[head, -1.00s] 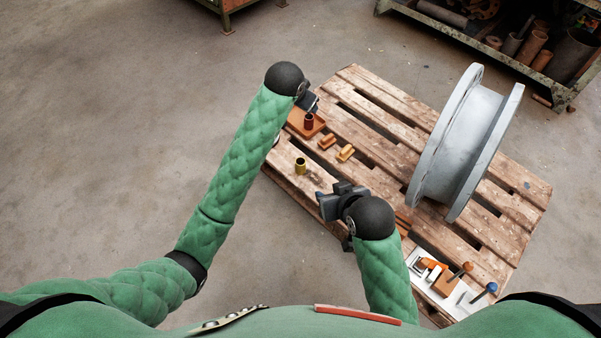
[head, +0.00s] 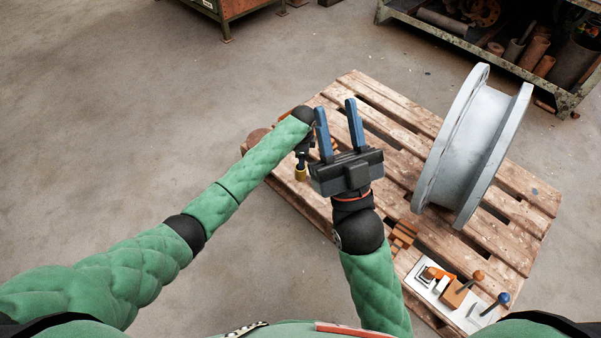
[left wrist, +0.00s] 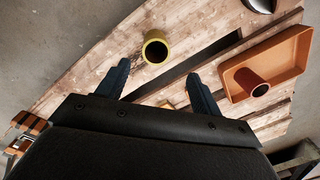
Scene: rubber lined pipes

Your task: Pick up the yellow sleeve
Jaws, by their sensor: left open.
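The yellow sleeve (head: 300,174) stands upright near the left edge of the wooden pallet, its upper part hidden by my left gripper (head: 302,158) in the head view. In the left wrist view the yellow sleeve (left wrist: 155,50) shows its open round end, just beyond and between the fingertips of my left gripper (left wrist: 160,70). That gripper is open, with nothing between its fingers. My right gripper (head: 336,106) is open and empty, its blue fingers pointing away from me above the pallet, right of the sleeve.
The pallet (head: 515,185) carries a large grey spool (head: 472,145) and a white board (head: 465,312) with clamps. In the left wrist view an orange tray (left wrist: 287,55) holds a dark red sleeve (left wrist: 250,82). A metal shelf of pipes (head: 480,45) stands behind.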

